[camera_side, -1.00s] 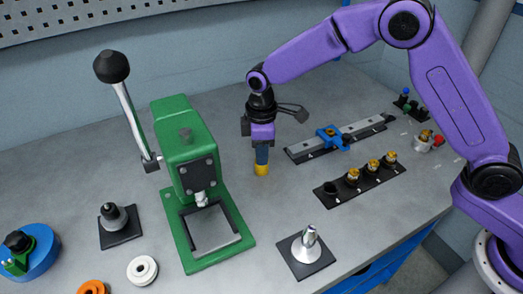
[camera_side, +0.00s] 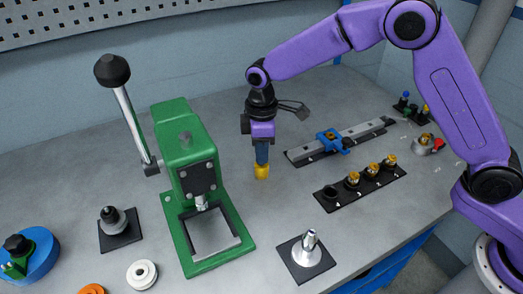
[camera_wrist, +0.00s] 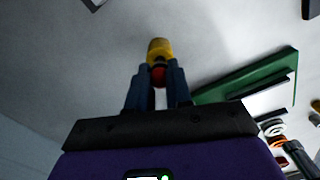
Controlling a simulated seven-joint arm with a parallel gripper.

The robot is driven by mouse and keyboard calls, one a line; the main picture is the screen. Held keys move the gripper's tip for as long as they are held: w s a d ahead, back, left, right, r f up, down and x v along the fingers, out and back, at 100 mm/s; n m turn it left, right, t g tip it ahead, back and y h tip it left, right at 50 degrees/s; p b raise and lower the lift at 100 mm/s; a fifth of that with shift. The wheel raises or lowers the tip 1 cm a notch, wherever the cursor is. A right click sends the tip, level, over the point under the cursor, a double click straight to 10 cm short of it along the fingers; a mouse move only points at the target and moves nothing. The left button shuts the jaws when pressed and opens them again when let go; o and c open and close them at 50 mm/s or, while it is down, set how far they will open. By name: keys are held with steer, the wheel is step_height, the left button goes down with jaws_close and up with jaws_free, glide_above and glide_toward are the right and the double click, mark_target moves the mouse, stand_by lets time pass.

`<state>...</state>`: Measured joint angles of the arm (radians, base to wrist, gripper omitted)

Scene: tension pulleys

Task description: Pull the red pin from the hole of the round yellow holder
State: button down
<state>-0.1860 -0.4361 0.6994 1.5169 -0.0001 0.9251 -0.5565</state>
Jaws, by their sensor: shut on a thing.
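My gripper (camera_side: 262,162) points down over the bench between the green press and the black rack. Its two dark blue fingers are shut on a small red part, which I take as the red pin (camera_wrist: 158,76), between the fingertips in the wrist view. The round yellow holder (camera_side: 262,172) shows right at the fingertips, and in the wrist view it lies just beyond the red part (camera_wrist: 160,47). The fingers hide much of the red part. I cannot tell whether the holder rests on the bench or how deep the pin sits in it.
The green press (camera_side: 185,150) with its lever stands to the left. To the right are the black rack (camera_side: 335,195) with several gold-yellow parts and the rail with a blue slider (camera_side: 331,140). A metal cone (camera_side: 307,250) on a black plate stands in front.

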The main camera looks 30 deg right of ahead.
steer(key=shift+r, duration=1)
stand_by(0.5)
steer(key=shift+r, duration=0.55)
steer(key=shift+r, duration=0.15)
steer(key=shift+r, duration=1.85)
